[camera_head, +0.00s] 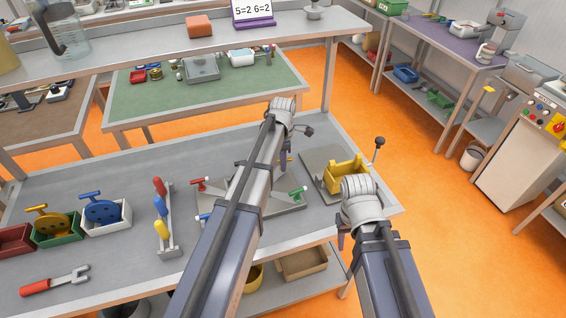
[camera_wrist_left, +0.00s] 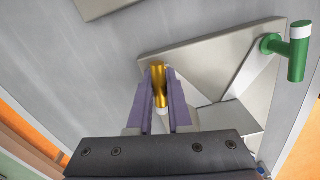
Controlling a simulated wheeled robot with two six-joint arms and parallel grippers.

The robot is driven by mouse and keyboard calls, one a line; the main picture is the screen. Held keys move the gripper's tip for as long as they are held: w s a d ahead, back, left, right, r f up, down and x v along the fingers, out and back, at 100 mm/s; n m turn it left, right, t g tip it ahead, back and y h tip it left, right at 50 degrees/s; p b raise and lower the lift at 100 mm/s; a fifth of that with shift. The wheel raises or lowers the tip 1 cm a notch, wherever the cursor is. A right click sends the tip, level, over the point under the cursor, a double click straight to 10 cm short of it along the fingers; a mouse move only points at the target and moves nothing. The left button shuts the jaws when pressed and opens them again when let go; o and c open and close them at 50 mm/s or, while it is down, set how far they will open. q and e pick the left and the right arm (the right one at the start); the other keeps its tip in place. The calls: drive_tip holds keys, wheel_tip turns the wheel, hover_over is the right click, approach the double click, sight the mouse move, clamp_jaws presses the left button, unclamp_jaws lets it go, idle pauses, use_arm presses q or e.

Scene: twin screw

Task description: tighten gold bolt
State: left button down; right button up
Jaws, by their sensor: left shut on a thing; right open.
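In the left wrist view the gold bolt (camera_wrist_left: 159,74) stands between the two purple fingers of my left gripper (camera_wrist_left: 160,90), which are shut on it. It is at the edge of a grey plate (camera_wrist_left: 205,55). In the head view my left gripper (camera_head: 284,160) is mostly behind my own arm, and the gold bolt is hidden there. The green-handled piece (camera_wrist_left: 290,48) on the plate is to the right; it also shows in the head view (camera_head: 298,192). My right gripper (camera_head: 362,205) is open near the yellow box, its fingertips mostly hidden.
A red-handled piece (camera_head: 200,184) and a blue-ended piece (camera_head: 203,217) lie left of my left arm. A yellow box (camera_head: 346,172) on a grey plate and a lever with a dark knob (camera_head: 379,143) are near my right gripper. A rack of coloured handles (camera_head: 163,215) stands left.

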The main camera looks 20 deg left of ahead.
use_arm(q)
drive_tip(key=m, duration=1.7)
drive_tip(key=shift+m, duration=0.3)
drive_tip(key=m, duration=1.3)
drive_tip(key=shift+m, duration=2.3)
